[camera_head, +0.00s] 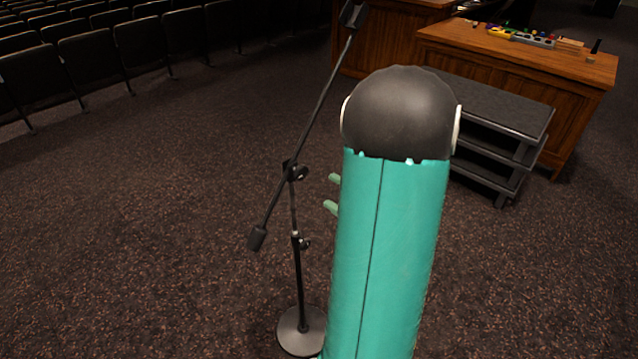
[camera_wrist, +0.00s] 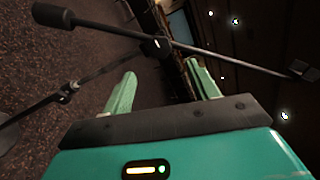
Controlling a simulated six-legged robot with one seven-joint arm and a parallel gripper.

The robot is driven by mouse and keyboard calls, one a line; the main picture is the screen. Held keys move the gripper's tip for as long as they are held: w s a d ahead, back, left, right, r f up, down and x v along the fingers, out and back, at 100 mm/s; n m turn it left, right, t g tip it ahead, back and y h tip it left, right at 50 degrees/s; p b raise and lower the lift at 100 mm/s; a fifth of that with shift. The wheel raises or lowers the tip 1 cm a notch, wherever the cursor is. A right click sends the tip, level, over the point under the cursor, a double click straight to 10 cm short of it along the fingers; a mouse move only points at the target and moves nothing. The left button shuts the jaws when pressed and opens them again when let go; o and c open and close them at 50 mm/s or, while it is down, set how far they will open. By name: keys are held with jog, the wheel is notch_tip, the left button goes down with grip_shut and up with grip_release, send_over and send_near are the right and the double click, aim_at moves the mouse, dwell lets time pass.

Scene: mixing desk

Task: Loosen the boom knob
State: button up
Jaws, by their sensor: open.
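A black microphone stand stands upright on the carpet, with its boom (camera_head: 322,103) slanting up to the right. The boom knob (camera_head: 300,172) is at the joint where boom and pole meet. My gripper (camera_head: 331,192) is just right of this joint in the head view, its two pale green fingers pointing left. In the wrist view my gripper (camera_wrist: 161,68) is open, and the joint with the knob (camera_wrist: 157,45) shows beyond and between the fingertips. No contact shows, and nothing is between the fingers. The knob's details are too small and dark to tell.
A lower knob (camera_head: 304,243) sits on the pole above the round base (camera_head: 302,331). The counterweight (camera_head: 257,238) hangs at the boom's low end. A wooden desk (camera_head: 480,55) and dark steps (camera_head: 500,130) stand at right. Seat rows (camera_head: 90,65) are at back left; open carpet (camera_head: 130,220) lies left.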

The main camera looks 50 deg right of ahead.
jog(key=shift+s, duration=1.8)
jog(key=shift+w+a, duration=0.1)
